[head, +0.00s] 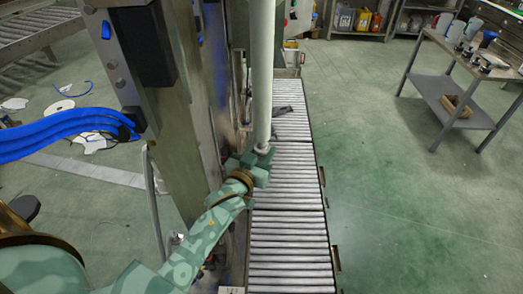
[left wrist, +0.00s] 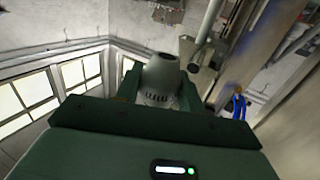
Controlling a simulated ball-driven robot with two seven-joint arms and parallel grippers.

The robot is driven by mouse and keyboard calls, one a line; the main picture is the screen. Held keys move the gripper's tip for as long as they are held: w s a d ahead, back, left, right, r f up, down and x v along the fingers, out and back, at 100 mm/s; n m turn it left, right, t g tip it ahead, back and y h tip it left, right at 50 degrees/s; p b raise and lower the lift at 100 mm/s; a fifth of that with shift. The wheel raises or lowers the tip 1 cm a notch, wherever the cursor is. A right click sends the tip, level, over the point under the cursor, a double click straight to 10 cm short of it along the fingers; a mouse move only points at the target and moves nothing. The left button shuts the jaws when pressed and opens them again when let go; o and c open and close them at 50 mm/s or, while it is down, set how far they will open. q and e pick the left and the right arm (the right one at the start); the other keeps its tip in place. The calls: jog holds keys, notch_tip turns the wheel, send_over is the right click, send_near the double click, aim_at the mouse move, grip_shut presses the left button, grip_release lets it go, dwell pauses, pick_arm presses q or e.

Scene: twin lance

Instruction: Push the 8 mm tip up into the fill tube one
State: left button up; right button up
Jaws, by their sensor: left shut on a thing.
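My left gripper (head: 258,165) reaches in from the lower left in the head view and is shut on a grey, rounded tip. The tip (left wrist: 161,75) stands between the fingers in the left wrist view, with a dark opening at its top and slots around its lower part. A long white vertical tube (head: 262,70) comes down to just over the gripper in the head view. In the left wrist view a pale tube (left wrist: 209,22) lies up and right of the tip, apart from it in the picture. I cannot tell which fill tube is number one. My right gripper is not in view.
A steel machine column (head: 165,90) stands close left of the tube, with blue hoses (head: 75,130) beside it. A roller conveyor (head: 290,210) runs below and right of my gripper. A workbench (head: 465,60) stands far right; the green floor between is clear.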

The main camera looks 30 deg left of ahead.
aim_at(260, 144)
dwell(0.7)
pick_arm(q)
jog(key=shift+p, duration=0.3)
dwell(0.8)
jog(key=shift+r+p, duration=1.95)
jog(key=shift+p, duration=0.4)
jog(key=shift+w, duration=0.1)
jog(key=o, duration=1.2)
